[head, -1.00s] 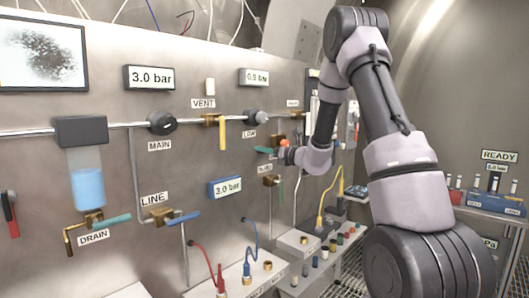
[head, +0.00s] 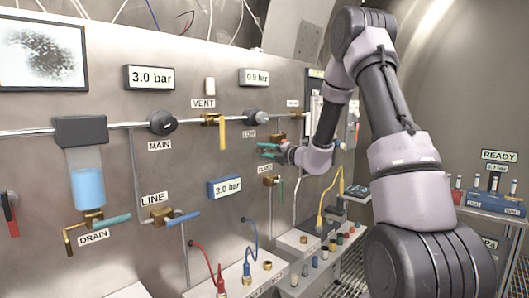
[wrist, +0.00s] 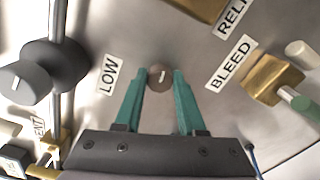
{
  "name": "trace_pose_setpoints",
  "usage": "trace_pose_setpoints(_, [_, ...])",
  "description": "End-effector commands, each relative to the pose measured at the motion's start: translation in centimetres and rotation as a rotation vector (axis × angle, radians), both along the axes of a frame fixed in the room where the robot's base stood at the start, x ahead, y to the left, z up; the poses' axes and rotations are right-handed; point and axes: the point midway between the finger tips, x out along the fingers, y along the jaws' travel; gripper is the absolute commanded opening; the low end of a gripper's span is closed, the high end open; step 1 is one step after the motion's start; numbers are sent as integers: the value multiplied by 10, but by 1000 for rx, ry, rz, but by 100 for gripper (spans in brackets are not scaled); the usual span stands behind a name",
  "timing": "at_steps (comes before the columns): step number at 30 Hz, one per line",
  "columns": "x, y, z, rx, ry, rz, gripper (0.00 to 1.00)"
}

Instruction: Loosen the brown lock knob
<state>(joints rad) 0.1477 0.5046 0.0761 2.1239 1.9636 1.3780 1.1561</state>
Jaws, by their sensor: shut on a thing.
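The brown lock knob (wrist: 159,76) is small and round with a pale line across its face, in the middle of the wrist view. It sits on the steel panel between the LOW label (wrist: 108,74) and the BLEED label (wrist: 230,64). My gripper (wrist: 160,78) has its teal fingertips on either side of the knob, shut on it. In the head view my gripper (head: 270,151) is at the panel, right of the LOW knob (head: 257,118). The lock knob cannot be made out there.
A dark round knob (wrist: 55,66) on a pipe lies left of the lock knob. A brass valve (wrist: 272,80) with a pale green handle lies to the right. In the head view, a yellow-handled VENT valve (head: 221,130) and a 3.0 bar display (head: 225,187) are left of my gripper.

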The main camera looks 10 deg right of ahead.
Motion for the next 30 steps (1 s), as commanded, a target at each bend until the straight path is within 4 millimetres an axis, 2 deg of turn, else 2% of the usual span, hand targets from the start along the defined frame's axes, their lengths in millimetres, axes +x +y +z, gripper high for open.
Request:
trace_pose_setpoints(10, [0,-1,-1,116,86,-2,0])
trace_pose_setpoints(27, [0,-1,-1,138,103,-3,0])
trace_pose_setpoints(28, [0,-1,-1,138,103,-3,51])
trace_pose_setpoints(29, [0,-1,-1,138,103,-3,62])
trace_pose_setpoints(30, [0,-1,-1,138,102,-3,69])
